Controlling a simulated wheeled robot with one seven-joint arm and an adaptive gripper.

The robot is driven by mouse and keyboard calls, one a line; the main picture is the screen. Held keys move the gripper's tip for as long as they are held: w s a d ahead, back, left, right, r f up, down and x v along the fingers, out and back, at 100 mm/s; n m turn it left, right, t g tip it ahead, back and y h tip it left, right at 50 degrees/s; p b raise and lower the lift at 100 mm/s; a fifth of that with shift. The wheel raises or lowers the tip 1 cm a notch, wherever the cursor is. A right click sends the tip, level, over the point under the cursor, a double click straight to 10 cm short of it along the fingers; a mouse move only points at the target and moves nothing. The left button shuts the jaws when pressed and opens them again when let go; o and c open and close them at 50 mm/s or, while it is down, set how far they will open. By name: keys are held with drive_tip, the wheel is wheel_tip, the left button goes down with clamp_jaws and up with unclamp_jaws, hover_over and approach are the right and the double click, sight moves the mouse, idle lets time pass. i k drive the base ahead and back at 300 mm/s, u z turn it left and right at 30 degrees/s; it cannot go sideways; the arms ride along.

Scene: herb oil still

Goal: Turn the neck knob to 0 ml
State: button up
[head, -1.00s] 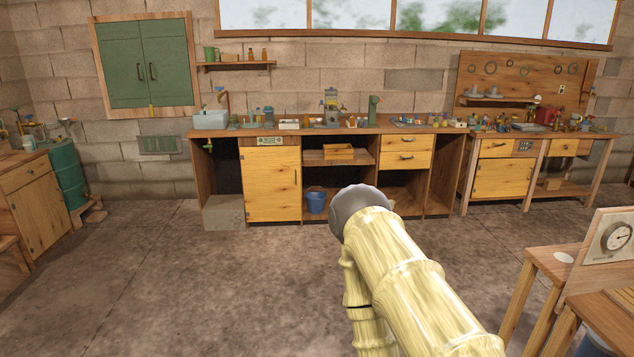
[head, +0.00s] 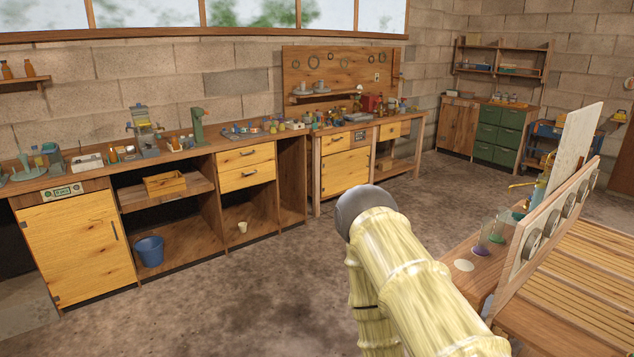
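I cannot pick out a neck knob or a ml scale in the head view; the bench items are too small to tell. A clear glass-and-metal apparatus (head: 143,124) with a yellow part stands on the long workbench. A green upright device (head: 198,128) stands to its right. A wooden panel with several round dials (head: 551,220) stands on the table at the right, seen at a steep angle. My pale, bamboo-patterned arm with a grey rounded joint fills the lower middle. My gripper is not in view.
The long workbench (head: 95,184) runs along the back wall, with a blue bucket (head: 149,251) in its lower shelf. Glasses with purple and green contents (head: 492,236) stand on the near right table. Green drawers (head: 497,133) stand at the far right. The floor between is clear.

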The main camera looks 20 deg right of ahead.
sight(518, 217)
drive_tip(key=z, duration=0.95)
drive_tip(key=i, duration=0.85)
drive_tip(key=z, duration=0.85)
